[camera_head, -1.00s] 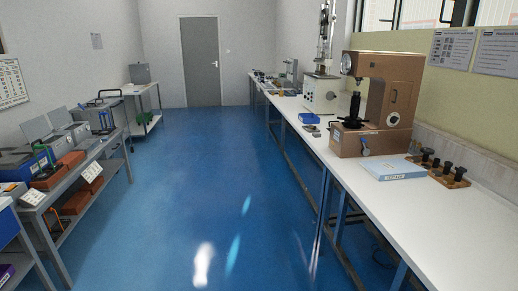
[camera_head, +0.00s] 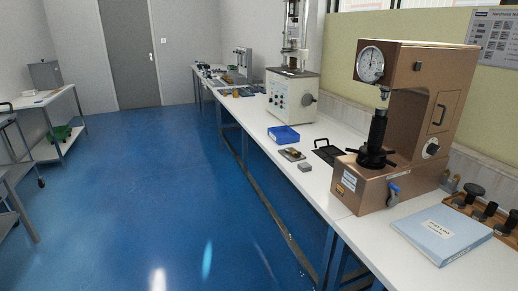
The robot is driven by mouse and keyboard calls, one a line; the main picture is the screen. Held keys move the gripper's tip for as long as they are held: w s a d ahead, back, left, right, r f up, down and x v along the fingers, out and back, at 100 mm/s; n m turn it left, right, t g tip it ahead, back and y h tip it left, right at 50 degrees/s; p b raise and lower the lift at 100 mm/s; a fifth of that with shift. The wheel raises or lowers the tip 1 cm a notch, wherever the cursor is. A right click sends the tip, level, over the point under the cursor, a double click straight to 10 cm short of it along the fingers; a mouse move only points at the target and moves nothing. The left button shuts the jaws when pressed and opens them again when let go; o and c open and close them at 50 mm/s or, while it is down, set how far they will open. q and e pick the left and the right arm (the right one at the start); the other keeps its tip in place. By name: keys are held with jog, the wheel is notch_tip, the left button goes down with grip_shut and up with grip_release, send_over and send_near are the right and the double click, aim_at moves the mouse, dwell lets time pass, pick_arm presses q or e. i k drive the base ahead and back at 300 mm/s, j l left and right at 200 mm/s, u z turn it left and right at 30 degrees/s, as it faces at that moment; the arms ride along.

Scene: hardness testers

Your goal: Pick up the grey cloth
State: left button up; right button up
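I cannot clearly make out a grey cloth. A small grey item (camera_head: 305,167) lies on the white bench (camera_head: 262,158), left of the bronze hardness tester (camera_head: 400,125); it looks block-like, and I cannot tell what it is. A dark flat piece with a small item on it (camera_head: 292,154) lies just behind it. Neither of my grippers is in view.
A blue tray (camera_head: 283,135), a black tray (camera_head: 328,151) and a cream tester (camera_head: 290,98) stand farther back on the bench. A light blue folder (camera_head: 440,235) lies at the front right. The blue floor (camera_head: 150,190) left of the bench is clear.

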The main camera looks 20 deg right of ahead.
aim_at(304, 167)
jog(key=i+z, duration=0.2)
jog(key=i, duration=0.25)
jog(key=i+j+z, duration=0.15)
jog(key=i, duration=0.25)
jog(key=i+j+z, duration=0.2)
jog(key=i, duration=0.25)
jog(key=i+j+z, duration=0.2)
jog(key=i, duration=0.2)
